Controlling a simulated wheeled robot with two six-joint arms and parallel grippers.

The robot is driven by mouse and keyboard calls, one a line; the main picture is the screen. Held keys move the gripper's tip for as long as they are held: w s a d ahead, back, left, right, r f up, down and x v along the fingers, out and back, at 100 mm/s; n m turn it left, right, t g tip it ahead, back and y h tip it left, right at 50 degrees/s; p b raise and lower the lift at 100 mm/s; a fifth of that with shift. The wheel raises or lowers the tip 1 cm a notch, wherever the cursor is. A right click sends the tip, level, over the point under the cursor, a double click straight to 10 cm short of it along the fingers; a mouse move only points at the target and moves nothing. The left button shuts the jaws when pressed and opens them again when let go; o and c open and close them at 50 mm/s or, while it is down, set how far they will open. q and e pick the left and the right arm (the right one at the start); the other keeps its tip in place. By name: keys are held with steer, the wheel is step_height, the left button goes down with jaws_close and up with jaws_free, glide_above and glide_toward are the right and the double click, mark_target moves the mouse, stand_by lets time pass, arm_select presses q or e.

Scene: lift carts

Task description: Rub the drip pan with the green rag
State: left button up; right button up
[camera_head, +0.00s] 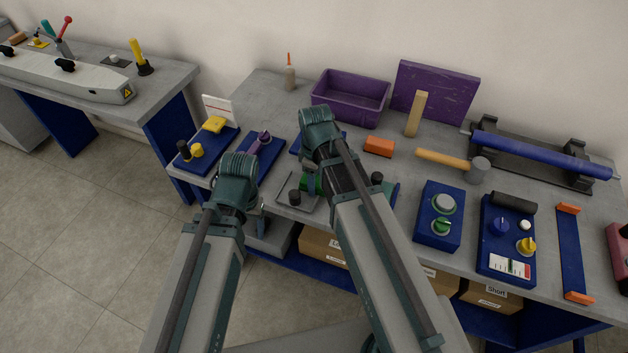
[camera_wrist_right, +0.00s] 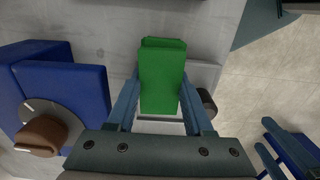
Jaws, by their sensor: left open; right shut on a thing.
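The green rag (camera_wrist_right: 162,75) is a folded block between the two blue fingers of my right gripper (camera_wrist_right: 161,90), which is shut on it. In the head view the green rag (camera_head: 308,184) is mostly hidden by my right wrist. The drip pan (camera_head: 284,196) is a shallow grey tray near the table's front edge, under the rag. Its pale rim shows beside the rag in the wrist view (camera_wrist_right: 206,74); whether the rag touches it I cannot tell.
Blue panels with knobs (camera_head: 262,152) stand left of the pan, and a blue control box (camera_head: 436,222) stands to its right. A purple bin (camera_head: 350,97), an orange block (camera_head: 379,147) and a mallet (camera_head: 445,160) lie behind. Dark knob-like cylinders stand close to the pan.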

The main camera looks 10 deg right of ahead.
steer(key=shift+r+p, duration=2.95)
steer(key=shift+r, duration=0.05)
step_height(320, 180, up, 3)
steer(key=p, duration=0.3)
steer(key=shift+r, duration=0.1)
steer(key=shift+w+a, duration=0.1)
steer(key=shift+a, duration=0.05)
